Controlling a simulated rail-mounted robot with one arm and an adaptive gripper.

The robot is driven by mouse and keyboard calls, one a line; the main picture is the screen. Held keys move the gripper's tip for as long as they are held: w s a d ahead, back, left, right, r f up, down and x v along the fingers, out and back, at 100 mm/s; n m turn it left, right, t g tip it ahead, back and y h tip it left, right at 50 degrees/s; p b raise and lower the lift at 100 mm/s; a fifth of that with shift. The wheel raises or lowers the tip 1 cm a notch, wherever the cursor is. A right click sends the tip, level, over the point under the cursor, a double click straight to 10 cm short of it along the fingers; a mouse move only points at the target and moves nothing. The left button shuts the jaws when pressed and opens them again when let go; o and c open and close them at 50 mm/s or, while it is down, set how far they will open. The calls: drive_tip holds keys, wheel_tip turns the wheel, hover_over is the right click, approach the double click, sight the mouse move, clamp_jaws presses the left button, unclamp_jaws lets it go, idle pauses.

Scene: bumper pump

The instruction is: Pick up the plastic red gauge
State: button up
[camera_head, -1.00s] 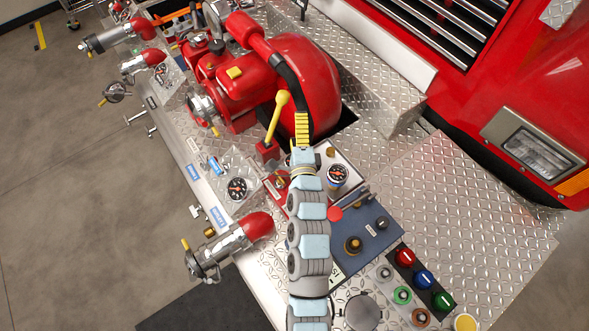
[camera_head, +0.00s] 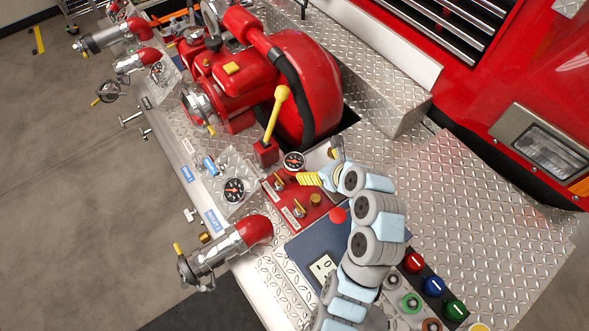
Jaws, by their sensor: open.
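Two round gauges with dark faces and reddish-orange markings show on the panel. One gauge (camera_head: 293,162) sits just right of the red lever base, up and left of my gripper. The other gauge (camera_head: 233,190) is set in the metal plate farther left. I cannot tell whether either is the plastic red gauge. My gripper (camera_head: 320,159) is open above the panel, with a yellow ribbed finger pointing left and a greyish finger pointing up. Nothing shows between the fingers. My gripper and arm hide the panel area beneath them.
A yellow-handled lever (camera_head: 276,116) stands close to the gauges, in front of a big red pump housing (camera_head: 307,85). A red panel (camera_head: 296,199) with brass switches lies below my gripper. Colored knobs (camera_head: 433,286) are at lower right. Diamond plate (camera_head: 470,205) at right is clear.

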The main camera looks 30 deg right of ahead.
approach(296, 163)
drive_tip(key=x, duration=0.6)
drive_tip(key=shift+w+r, duration=0.2)
drive_tip(key=shift+s+f+x, duration=0.15)
drive_tip(key=shift+x, duration=1.25)
drive_tip(key=shift+s+f+x, duration=0.1)
drive_tip(key=shift+f+x, duration=0.05)
drive_tip(key=shift+x, duration=1.2)
drive_tip(key=shift+p, duration=0.3)
drive_tip(key=c, duration=1.2)
